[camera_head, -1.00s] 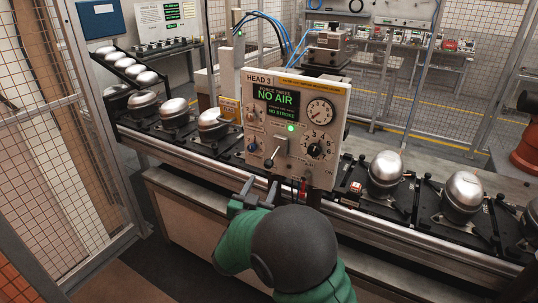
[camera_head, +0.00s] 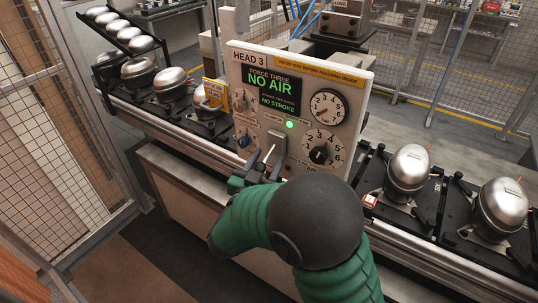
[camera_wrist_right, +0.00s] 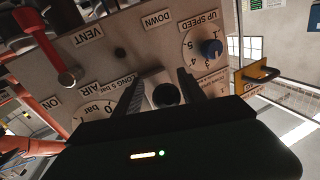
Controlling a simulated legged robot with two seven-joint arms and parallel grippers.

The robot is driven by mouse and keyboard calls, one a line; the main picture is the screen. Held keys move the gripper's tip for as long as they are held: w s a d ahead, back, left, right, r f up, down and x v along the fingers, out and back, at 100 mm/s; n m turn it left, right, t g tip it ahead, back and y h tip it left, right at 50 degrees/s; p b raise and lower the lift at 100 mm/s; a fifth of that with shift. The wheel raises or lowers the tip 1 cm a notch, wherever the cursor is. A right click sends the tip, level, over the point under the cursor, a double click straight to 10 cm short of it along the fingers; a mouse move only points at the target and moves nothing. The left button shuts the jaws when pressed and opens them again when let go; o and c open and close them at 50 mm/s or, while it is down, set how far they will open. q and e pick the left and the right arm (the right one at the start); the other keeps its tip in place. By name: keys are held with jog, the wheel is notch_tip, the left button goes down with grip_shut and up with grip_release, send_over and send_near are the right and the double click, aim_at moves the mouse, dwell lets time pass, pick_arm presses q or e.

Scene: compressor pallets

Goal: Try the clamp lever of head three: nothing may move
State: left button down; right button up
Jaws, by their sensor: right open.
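The Head 3 panel (camera_head: 345,68) stands upright in front of me. Its screen (camera_head: 271,89) reads NO AIR and NO STROKE, and a green lamp (camera_head: 290,124) is lit. The clamp lever (camera_head: 268,153) slants down from its grey plate; its knob is hidden by my gripper in the head view. In the right wrist view a round black knob (camera_wrist_right: 165,95) shows over a pale plate. My right gripper (camera_head: 260,173) is open at the lever's lower end. Its fingers (camera_wrist_right: 160,80) appear on either side of the knob; contact cannot be told. My left gripper is not seen.
The panel has a gauge (camera_head: 328,107), a black dial (camera_head: 319,155) and a blue knob (camera_wrist_right: 211,48). A red lever (camera_wrist_right: 67,76) is close by in the wrist view. Silver compressors (camera_head: 409,167) stand on the line. A mesh fence (camera_head: 60,130) is at left.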

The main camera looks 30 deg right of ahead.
jog(key=shift+w+a, duration=0.35)
jog(key=shift+a, duration=0.15)
jog(key=shift+c, duration=0.8)
jog(key=shift+w+a, duration=0.1)
jog(key=shift+c, duration=1.3)
jog(key=shift+s+d, duration=0.25)
jog(key=shift+d, duration=0.15)
grip_shut()
jog(key=shift+a, duration=0.1)
jog(key=shift+w, duration=0.1)
